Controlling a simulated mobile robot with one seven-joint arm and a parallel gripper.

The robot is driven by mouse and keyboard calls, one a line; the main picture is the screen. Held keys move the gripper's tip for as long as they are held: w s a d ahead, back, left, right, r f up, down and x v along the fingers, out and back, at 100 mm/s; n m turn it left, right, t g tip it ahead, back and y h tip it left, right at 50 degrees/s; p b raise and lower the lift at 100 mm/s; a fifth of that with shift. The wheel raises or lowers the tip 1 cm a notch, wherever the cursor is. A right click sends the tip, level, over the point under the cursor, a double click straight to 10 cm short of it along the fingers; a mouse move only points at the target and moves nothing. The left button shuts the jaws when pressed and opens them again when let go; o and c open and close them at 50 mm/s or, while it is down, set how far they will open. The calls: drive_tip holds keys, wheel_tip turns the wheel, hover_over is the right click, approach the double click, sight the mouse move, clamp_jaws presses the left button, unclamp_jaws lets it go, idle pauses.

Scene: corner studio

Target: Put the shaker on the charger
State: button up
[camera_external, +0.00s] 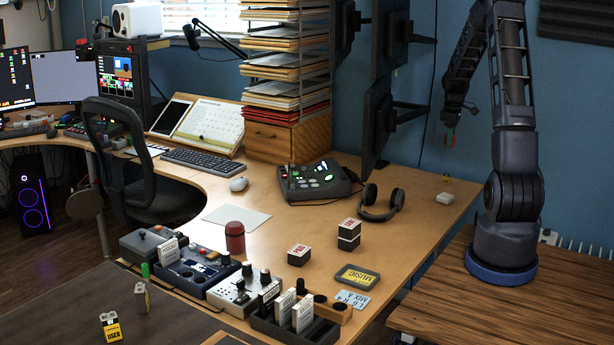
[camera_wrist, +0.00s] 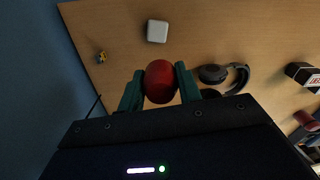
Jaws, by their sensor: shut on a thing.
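My gripper (camera_wrist: 160,85) is shut on a round red shaker (camera_wrist: 161,80), with one dark green finger on each side of it. In the external view my gripper (camera_external: 450,137) hangs from the arm at the upper right, well above the desk, and the shaker is too small there to make out clearly. The charger, seemingly the white rounded square block (camera_external: 445,198), lies on the desk near its right edge, below my gripper. It also shows in the wrist view (camera_wrist: 157,31), apart from the shaker, with its top bare.
Black headphones (camera_external: 380,203) lie left of the white block. A small yellow thing (camera_external: 446,179) sits behind it, close to the wall. Monitor arms (camera_external: 395,108) stand left of my arm. Black boxes (camera_external: 349,233) and a yellow-labelled case (camera_external: 357,277) lie nearer the front.

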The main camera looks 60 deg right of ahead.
sight(446, 195)
drive_tip(key=shift+s+d, duration=0.15)
drive_tip(key=shift+d, duration=0.25)
drive_tip(key=shift+f, duration=0.35)
wheel_tip(446, 195, down, 19)
drive_tip(key=o, duration=1)
drive_tip(key=shift+f, duration=0.1)
